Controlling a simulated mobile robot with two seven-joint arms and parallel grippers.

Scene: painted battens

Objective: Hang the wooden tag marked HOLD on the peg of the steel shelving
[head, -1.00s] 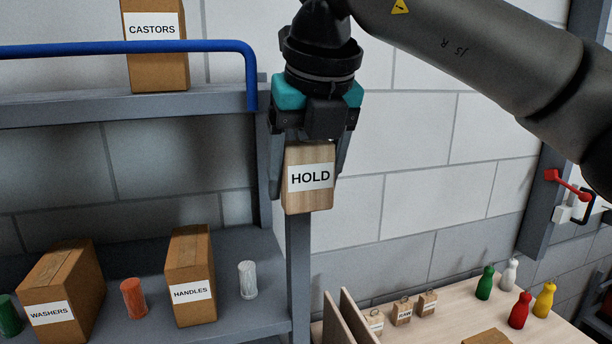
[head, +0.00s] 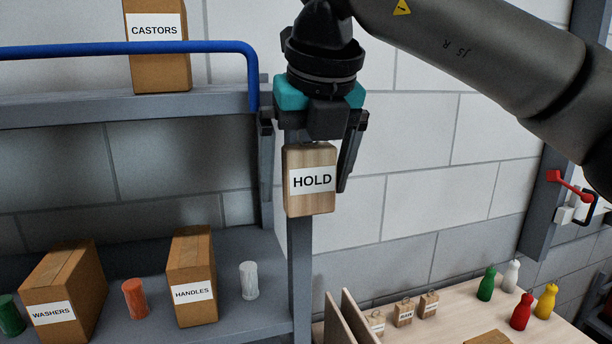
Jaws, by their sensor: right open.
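The wooden tag marked HOLD (head: 311,205) is upright in front of the front post of the steel shelving (head: 300,265), label facing me. My right gripper (head: 305,188) points down over it and is open, with one finger on each side. A gap shows between the tag and the right-hand finger. The top of the tag is just below the gripper body. The peg and any loop on the tag are hidden behind the gripper, so I cannot see what bears the tag. My left gripper is not in view.
A blue rail (head: 130,48) runs along the upper shelf beside the gripper. The CASTORS box (head: 160,65) stands above; the WASHERS box (head: 62,290) and HANDLES box (head: 190,275) stand below. A table (head: 460,312) at lower right holds small tags and coloured bottles.

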